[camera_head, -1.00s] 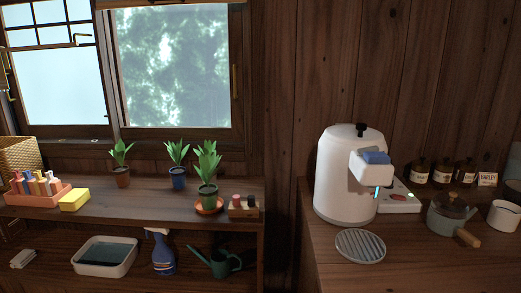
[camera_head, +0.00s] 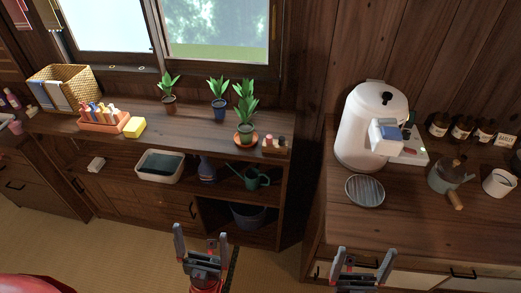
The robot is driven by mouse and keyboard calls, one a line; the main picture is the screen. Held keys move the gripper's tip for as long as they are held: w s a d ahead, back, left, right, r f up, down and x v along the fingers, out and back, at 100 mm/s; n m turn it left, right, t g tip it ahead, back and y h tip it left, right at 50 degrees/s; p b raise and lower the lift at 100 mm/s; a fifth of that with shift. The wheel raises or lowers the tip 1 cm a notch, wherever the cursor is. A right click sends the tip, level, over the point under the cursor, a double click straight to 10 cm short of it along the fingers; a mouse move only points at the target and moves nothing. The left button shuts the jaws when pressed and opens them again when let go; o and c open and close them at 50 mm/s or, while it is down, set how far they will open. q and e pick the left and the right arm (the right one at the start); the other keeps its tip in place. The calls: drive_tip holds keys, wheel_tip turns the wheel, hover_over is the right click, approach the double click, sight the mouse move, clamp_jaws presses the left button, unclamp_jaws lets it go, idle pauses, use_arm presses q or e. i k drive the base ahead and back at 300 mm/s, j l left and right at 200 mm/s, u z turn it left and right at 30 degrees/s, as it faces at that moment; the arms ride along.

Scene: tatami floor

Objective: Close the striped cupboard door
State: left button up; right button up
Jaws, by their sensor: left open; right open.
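Under the plant shelf in the head view is a low wooden cupboard front (camera_head: 140,205) with dark handles. To its right is an open compartment holding a grey bucket (camera_head: 248,214). I cannot make out clear stripes on any door or tell which one is the striped door. My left gripper (camera_head: 201,237) is open and empty, in front of the low cupboard at the bottom of the view. My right gripper (camera_head: 364,256) is open and empty, in front of the right counter's drawers. Its lower parts are cut off by the frame edge.
Potted plants, a wicker basket (camera_head: 62,90) and a yellow sponge (camera_head: 134,127) stand on the shelf top. A white basin (camera_head: 160,178) and a watering can (camera_head: 252,177) are below. The right counter holds a white machine (camera_head: 368,135). Tatami floor (camera_head: 110,250) is clear at left.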

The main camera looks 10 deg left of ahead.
sight(161, 207)
drive_tip(key=u, duration=1.4)
